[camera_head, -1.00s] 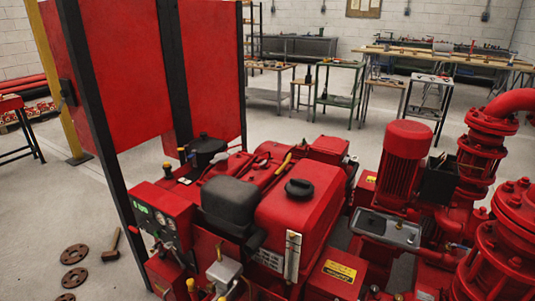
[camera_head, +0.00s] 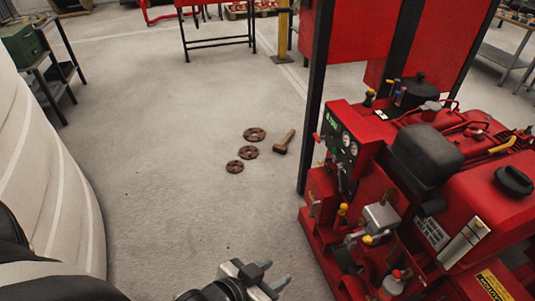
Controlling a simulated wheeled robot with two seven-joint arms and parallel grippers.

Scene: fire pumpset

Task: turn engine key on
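The red engine (camera_head: 425,160) of the pumpset stands at the right in the head view. Its control panel (camera_head: 340,148), dark with round gauges and a green mark, is on the engine's left end. The engine key is too small to make out on this panel. My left gripper (camera_head: 274,275) is at the bottom centre, below and to the left of the panel and well apart from it. Its two fingers are spread with nothing visible between them. My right gripper is not in view.
A black post (camera_head: 318,95) with red panels rises behind the control panel. Several rusty discs, one at the front (camera_head: 235,166), and a hammer (camera_head: 284,142) lie on the floor. A red-topped table stands farther back. The floor left of the engine is otherwise clear.

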